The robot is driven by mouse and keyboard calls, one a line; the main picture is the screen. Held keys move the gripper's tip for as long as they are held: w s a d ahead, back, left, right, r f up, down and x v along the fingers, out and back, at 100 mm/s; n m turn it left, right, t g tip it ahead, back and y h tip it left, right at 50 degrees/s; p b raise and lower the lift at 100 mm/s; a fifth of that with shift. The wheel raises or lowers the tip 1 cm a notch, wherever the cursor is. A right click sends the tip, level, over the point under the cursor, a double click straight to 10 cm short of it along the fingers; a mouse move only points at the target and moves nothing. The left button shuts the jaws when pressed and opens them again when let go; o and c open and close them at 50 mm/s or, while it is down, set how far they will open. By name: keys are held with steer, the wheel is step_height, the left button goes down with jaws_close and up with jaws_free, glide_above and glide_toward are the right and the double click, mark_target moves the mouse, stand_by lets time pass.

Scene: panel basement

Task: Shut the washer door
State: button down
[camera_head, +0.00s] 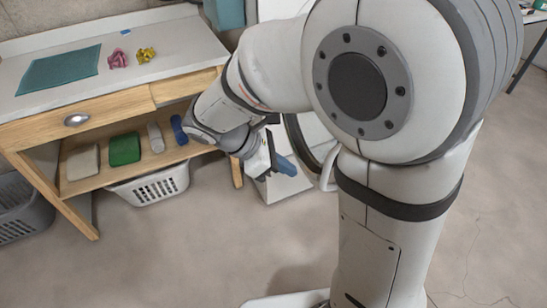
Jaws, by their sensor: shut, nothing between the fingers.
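The white washer (283,190) stands behind my arm, right of the workbench. Its lower front corner shows, and my arm hides most of the rest. The round washer door (327,170) shows only as a curved dark and white rim at the right of the washer's front. It looks swung out from the front, but I cannot tell how far. My gripper (287,167) is shut and empty, with blue-grey fingers, in front of the washer's lower front and left of the door rim. I cannot tell whether it touches anything.
A wooden workbench (190,50) is at the left, with a teal mat (60,71) and pink and yellow cloths on top. A white basket (150,188) and a grey basket (22,212) sit below. Floor in front is clear.

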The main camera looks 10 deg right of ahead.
steer(key=shift+d+f, duration=0.25)
steer(key=shift+d, duration=0.65)
steer(key=shift+d+f, duration=0.25)
steer(key=shift+d, duration=0.7)
steer(key=shift+d+f, duration=0.25)
steer(key=shift+d, duration=0.65)
steer(key=shift+d, duration=0.15)
